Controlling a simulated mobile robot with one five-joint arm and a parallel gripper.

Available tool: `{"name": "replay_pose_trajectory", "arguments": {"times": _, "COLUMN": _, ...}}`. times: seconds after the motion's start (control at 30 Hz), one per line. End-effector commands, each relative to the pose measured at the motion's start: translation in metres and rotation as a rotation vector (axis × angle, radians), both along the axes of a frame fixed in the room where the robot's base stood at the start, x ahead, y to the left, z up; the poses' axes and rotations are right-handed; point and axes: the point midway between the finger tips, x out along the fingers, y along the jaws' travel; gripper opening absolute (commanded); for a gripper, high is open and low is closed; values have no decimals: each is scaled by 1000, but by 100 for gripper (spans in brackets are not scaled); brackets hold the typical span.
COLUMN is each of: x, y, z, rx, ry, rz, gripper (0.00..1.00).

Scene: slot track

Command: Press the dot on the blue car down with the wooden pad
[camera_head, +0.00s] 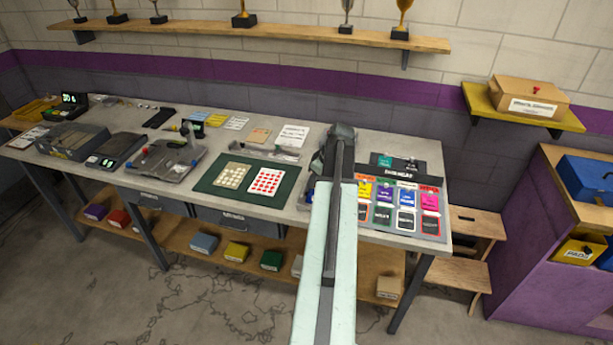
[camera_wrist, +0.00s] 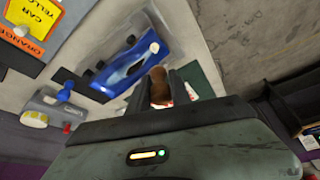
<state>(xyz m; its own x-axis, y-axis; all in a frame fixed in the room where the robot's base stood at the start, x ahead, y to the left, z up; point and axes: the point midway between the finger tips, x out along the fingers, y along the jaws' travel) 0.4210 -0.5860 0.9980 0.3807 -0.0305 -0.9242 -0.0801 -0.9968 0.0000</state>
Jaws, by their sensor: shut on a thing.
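The blue car (camera_wrist: 135,68) shows in the wrist view, lying just beyond and left of my fingertips on a dark strip on the bench. In the head view my arm covers the pad and most of the area around the car.
The workbench (camera_head: 130,178) carries a green mat (camera_head: 210,180) with dot sheets, and colored cards (camera_head: 404,205) at right. In the wrist view a grey device (camera_wrist: 62,110) with a blue knob stands left of my gripper, and a yellow label (camera_wrist: 35,22) lies upper left.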

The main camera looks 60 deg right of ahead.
Motion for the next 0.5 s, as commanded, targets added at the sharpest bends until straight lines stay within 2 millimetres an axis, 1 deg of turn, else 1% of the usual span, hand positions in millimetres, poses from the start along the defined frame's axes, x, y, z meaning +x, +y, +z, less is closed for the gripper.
{"name": "replay_pose_trajectory", "arguments": {"times": 0.13, "x": 1, "y": 0, "z": 0, "rx": 0, "ry": 0, "rz": 2, "gripper": 0}}
{"name": "replay_pose_trajectory", "arguments": {"times": 0.2, "x": 2, "y": -3, "z": 4, "rx": 0, "ry": -1, "rz": 2, "gripper": 0}}
{"name": "replay_pose_trajectory", "arguments": {"times": 0.37, "x": 2, "y": -2, "z": -1, "rx": 0, "ry": -1, "rz": 1, "gripper": 0}}
{"name": "replay_pose_trajectory", "arguments": {"times": 0.5, "x": 1, "y": -3, "z": -11, "rx": 0, "ry": -1, "rz": 0, "gripper": 0}}
